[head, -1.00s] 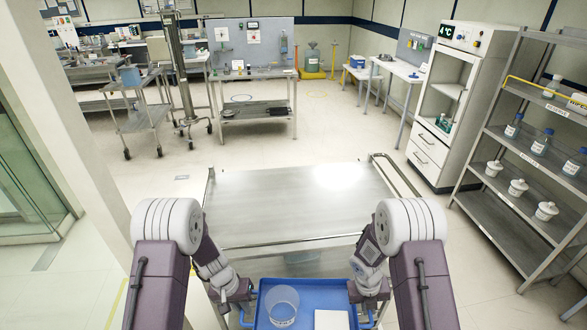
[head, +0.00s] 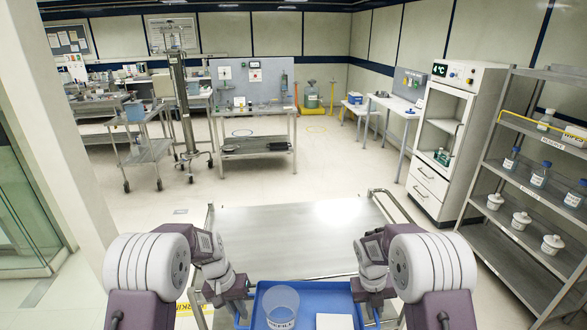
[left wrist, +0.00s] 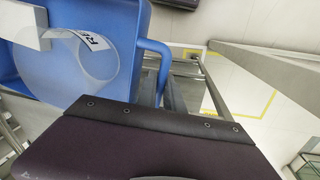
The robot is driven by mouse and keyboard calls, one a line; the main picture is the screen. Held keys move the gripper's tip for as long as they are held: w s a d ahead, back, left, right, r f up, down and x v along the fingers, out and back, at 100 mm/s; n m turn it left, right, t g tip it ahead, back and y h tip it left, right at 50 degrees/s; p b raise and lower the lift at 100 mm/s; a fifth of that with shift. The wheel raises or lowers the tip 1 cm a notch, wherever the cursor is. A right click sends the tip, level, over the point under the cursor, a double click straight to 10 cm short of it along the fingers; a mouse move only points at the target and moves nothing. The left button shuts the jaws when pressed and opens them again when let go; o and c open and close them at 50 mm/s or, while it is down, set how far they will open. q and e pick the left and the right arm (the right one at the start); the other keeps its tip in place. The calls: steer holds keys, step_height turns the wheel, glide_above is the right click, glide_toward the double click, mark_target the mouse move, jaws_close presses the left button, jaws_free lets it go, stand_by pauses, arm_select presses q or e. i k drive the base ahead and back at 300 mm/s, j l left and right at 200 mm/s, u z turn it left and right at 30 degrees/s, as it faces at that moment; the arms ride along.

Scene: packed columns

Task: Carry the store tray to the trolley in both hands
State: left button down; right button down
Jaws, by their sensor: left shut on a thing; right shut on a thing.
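The blue store tray (head: 308,300) is at the bottom centre of the head view, held between my two arms. It carries a clear beaker-like container (head: 282,305) with a label and a white block (head: 334,321). My left gripper (head: 240,294) is shut on the tray's left side and my right gripper (head: 366,292) is shut on its right side; the fingertips are mostly hidden. In the left wrist view the tray (left wrist: 120,18) and its handle (left wrist: 158,48) show beside the gripper body. The steel trolley (head: 285,240) stands just ahead, its top bare.
A shelf rack (head: 515,215) with bottles and lidded jars stands at the right, beside a white fridge cabinet (head: 437,165). A pale pillar (head: 85,130) and glass panel (head: 35,200) are at the left. Open floor lies beyond the trolley.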

mark_target(298, 254)
steer(key=i+j, duration=0.1)
steer(key=i, duration=0.95)
